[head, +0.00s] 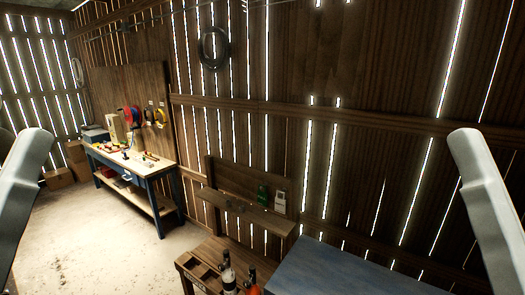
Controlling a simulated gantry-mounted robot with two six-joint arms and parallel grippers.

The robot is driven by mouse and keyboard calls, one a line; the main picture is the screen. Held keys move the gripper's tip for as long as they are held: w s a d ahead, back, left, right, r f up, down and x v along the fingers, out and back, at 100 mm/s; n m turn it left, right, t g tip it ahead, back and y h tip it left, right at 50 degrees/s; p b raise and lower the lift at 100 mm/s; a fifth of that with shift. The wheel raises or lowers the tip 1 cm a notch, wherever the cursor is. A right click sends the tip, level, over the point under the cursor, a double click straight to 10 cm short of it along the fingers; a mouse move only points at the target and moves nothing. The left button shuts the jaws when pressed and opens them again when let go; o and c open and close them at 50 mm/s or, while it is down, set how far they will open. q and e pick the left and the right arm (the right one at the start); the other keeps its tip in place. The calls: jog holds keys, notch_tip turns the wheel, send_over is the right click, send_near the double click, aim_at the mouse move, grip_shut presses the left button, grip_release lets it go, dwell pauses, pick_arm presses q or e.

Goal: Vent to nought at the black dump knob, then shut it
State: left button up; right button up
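I cannot make out a black dump knob, a gauge or an air compressor in the head view. Only pale grey links of my own arms show, one at the left edge and one at the right edge. Both of my grippers are outside the picture, so I cannot see whether they hold anything.
A blue-legged workbench (153,208) with tools stands at the left, with cardboard boxes (58,179) beyond it. A wooden bench with a divided tray (199,272) and dark bottles (228,277) is at bottom centre. A blue top (335,272) lies right of it. Bare floor (95,250) is at left.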

pick_arm(q)
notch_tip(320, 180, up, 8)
jog(key=p, duration=0.5)
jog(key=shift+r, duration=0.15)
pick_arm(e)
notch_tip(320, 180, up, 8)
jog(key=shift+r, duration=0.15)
